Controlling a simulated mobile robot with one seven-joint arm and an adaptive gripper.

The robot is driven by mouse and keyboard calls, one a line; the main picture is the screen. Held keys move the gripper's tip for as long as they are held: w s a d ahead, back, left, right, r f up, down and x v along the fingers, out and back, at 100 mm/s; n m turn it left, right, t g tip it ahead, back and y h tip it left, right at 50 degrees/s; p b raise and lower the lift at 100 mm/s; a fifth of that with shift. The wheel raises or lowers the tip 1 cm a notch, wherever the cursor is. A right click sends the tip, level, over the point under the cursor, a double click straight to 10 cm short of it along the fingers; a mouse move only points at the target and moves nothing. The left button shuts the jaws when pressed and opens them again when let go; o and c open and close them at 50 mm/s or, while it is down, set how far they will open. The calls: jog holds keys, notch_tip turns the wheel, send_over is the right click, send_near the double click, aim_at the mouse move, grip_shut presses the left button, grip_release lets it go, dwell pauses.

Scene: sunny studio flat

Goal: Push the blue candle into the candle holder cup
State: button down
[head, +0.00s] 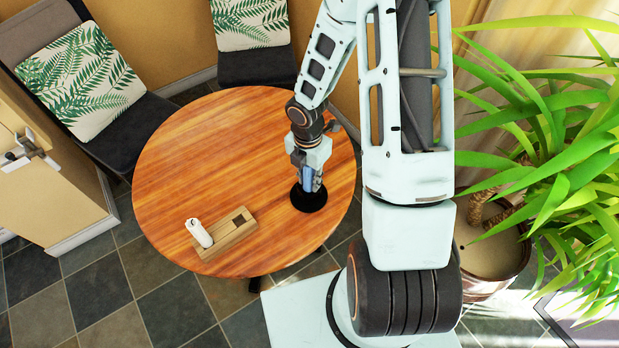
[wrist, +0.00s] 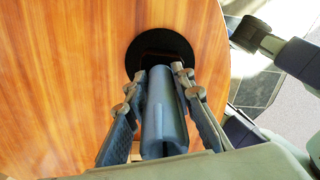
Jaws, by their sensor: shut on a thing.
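My gripper (head: 309,180) is shut on the blue candle (wrist: 163,112), a smooth blue-grey cylinder between its two fingers in the wrist view. In the head view only a small blue part of the candle (head: 318,185) shows beside the fingers. The black round candle holder (head: 309,201) is on the table right below my gripper. In the wrist view the holder (wrist: 138,55) lies just beyond the candle's far end, with a dark hollow at its middle. The candle and fingers hide part of it, so I cannot tell whether the candle's end is inside the cup.
The round wooden table (head: 215,140) is mostly clear. Chairs (head: 150,130) are behind; a leafy plant (head: 560,140) is at right.

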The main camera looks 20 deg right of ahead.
jog(key=shift+s+f, duration=0.1)
jog(key=shift+f, duration=0.1)
jog(key=c, duration=1.6)
grip_release()
jog(key=shift+o, duration=0.5)
jog(key=o, duration=0.4)
jog(key=shift+r, duration=0.1)
jog(key=shift+r, duration=0.1)
notch_tip(320, 180, up, 7)
jog(key=p, duration=0.6)
jog(key=shift+p, duration=0.4)
jog(key=shift+w, duration=0.2)
